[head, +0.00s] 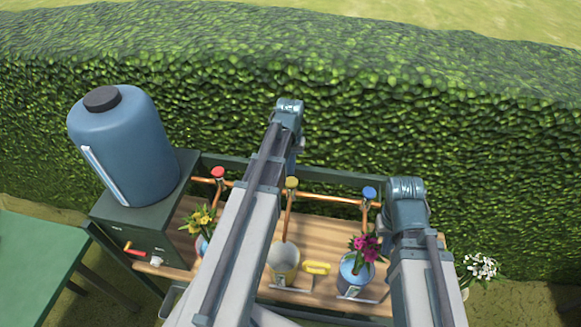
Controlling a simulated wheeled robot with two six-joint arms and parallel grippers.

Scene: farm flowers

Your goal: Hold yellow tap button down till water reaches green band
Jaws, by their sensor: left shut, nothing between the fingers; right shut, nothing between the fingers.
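The yellow tap button (291,183) tops the middle copper tap on the pipe rail, just right of my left arm. Below it stands an open pale pot (284,262) with a yellowish rim, partly covered by my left arm. Its inside looks empty, and I cannot make out a green band or water level. My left arm crosses the bench and bends above the taps. My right arm rises at the right, bending near the blue button. The fingers of both grippers are hidden, so I cannot see whether either touches the button.
A red button (218,172) and a blue button (369,192) top the side taps. Potted yellow flowers (202,218) and magenta flowers (366,246) flank the pale pot. A yellow handle (317,267) lies beside it. A blue tank (130,150) stands left; a hedge (400,110) rises behind.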

